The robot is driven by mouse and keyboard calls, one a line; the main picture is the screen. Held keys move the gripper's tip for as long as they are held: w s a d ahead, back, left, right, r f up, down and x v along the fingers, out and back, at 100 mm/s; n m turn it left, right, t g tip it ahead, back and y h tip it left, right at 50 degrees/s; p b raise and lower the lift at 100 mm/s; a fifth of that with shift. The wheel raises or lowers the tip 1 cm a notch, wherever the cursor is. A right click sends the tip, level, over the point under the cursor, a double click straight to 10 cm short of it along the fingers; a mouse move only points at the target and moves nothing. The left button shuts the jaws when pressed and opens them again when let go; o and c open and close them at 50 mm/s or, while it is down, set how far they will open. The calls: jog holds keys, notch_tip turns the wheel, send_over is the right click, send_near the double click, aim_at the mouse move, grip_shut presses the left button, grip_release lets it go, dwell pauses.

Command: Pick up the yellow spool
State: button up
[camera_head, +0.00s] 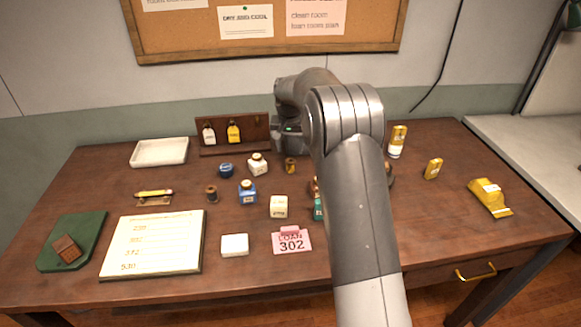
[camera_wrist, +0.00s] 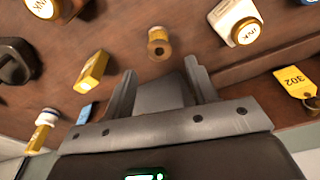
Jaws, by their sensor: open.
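The yellow spool (camera_head: 291,165) stands on the brown wooden table, just left of my arm in the head view. In the wrist view the spool (camera_wrist: 158,43), with brown ends and a hole in its top, lies just beyond the fingertips, roughly in line with the gap between them. My gripper (camera_wrist: 160,68) is open and empty, with its two fingers apart and not visibly touching the spool. In the head view my arm hides most of the gripper.
A white-labelled ink bottle (camera_head: 257,165) stands left of the spool, with a blue ink bottle (camera_head: 247,192) nearer the front. A brown spool (camera_head: 212,193) is further left. A wooden rack (camera_head: 262,135) stands behind. A yellow box (camera_wrist: 91,72) lies left in the wrist view.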

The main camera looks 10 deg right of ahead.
aim_at(291, 166)
jog(key=f, duration=0.5)
jog(key=w+f, duration=0.1)
jog(key=f, duration=0.1)
jog(key=shift+d+f, duration=0.15)
jog(key=shift+f, duration=0.1)
jog(key=c, duration=1)
jog(key=shift+o, duration=0.2)
jog(key=shift+r, duration=0.15)
